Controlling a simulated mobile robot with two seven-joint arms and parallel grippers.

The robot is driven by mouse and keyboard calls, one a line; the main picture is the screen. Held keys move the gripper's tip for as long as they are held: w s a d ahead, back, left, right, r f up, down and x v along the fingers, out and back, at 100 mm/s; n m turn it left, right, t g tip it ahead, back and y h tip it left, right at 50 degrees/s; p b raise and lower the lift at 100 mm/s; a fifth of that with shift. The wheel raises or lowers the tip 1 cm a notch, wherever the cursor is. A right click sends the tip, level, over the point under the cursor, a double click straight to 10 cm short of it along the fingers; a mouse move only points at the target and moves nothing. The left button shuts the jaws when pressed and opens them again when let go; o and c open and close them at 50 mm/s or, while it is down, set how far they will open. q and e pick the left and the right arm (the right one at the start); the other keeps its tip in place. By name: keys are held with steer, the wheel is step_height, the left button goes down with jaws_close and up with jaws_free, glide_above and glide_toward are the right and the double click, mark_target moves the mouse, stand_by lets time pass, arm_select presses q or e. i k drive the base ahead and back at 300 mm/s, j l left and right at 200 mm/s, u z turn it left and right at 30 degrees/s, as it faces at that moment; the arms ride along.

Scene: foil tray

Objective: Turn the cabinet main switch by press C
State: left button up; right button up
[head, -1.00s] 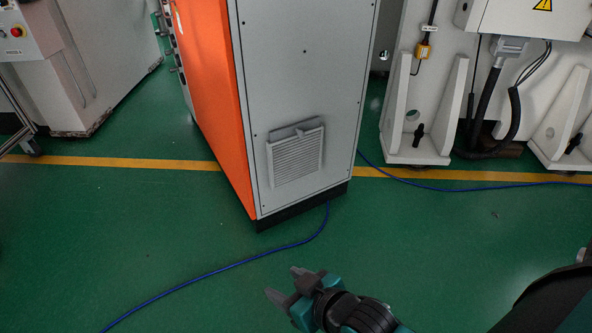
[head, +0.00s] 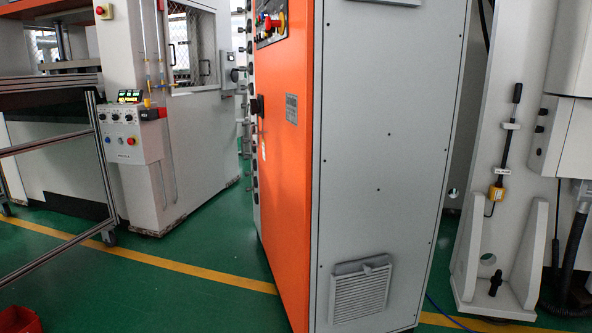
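A tall cabinet stands in the middle, with an orange front (head: 285,185) seen at a steep angle and a grey side panel (head: 385,150). A black switch-like part (head: 257,105) sticks out from the left part of the orange front, at about mid-height. Its handle position is too small to tell. A control panel (head: 271,22) with red and yellow parts sits at the top of the orange front. I cannot read any letter C on the machines. Neither gripper is in view.
A white machine with a control box (head: 130,135) stands left, behind a metal frame cart (head: 50,155). A red object (head: 22,319) lies at bottom left. White machinery (head: 510,200) stands close on the right. Green floor (head: 170,290) is clear in front of the orange face.

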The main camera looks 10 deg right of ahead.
mark_target(254, 104)
steer(key=i+j+z, duration=0.2)
steer(key=i+j, duration=0.15)
steer(key=i+j+z, duration=0.15)
steer(key=i+j, duration=0.15)
steer(key=i+j+z, duration=0.2)
steer(key=j, duration=0.35)
